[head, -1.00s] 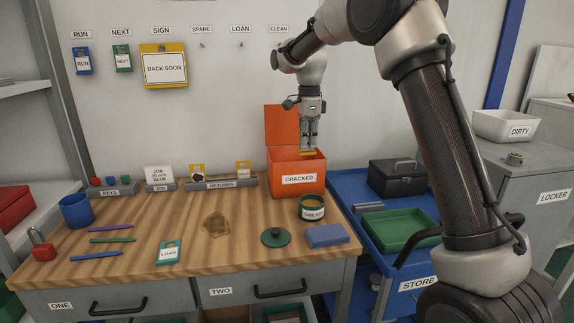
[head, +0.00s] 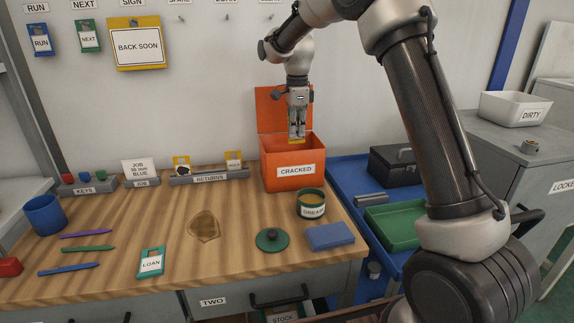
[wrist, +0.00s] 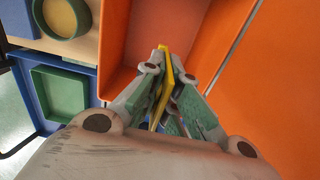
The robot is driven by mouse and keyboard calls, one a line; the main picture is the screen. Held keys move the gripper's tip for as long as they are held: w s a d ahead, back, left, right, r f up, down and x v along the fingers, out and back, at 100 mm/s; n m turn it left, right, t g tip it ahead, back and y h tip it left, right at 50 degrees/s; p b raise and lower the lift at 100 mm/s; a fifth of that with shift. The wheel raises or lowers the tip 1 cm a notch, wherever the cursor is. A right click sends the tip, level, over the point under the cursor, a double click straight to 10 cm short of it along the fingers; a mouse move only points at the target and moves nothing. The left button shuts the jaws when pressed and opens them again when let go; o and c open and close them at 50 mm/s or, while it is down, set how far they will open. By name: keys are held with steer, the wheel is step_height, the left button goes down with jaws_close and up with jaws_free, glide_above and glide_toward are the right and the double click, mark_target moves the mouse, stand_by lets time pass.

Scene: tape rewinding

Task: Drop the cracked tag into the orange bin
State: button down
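The orange bin (head: 278,185), labelled CRACKED, stands at the back right of the wooden bench with its lid raised behind it. My gripper (head: 297,133) points down over the bin's opening. It is shut on a thin yellow tag (head: 296,140), whose lower edge is at the opening. In the wrist view, the yellow tag (wrist: 163,72) is seen edge-on between the fingertips (wrist: 165,85), with the orange bin wall (wrist: 265,90) beside it. Any crack in the tag cannot be made out.
A RETURNS rack (head: 208,179) with two yellow-edged tags is left of the bin. A GREASE tin (head: 311,204), green lid (head: 272,240) and blue block (head: 330,237) are in front. A blue cart with a green tray (head: 395,225) stands to the right.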

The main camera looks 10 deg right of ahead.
steer(key=shift+f, duration=0.95)
steer(key=c, duration=1.6)
jaws_free()
steer(key=shift+o, duration=0.2)
steer(key=shift+r, duration=0.15)
step_height(320, 180, up, 12)
steer(key=shift+f, duration=0.1)
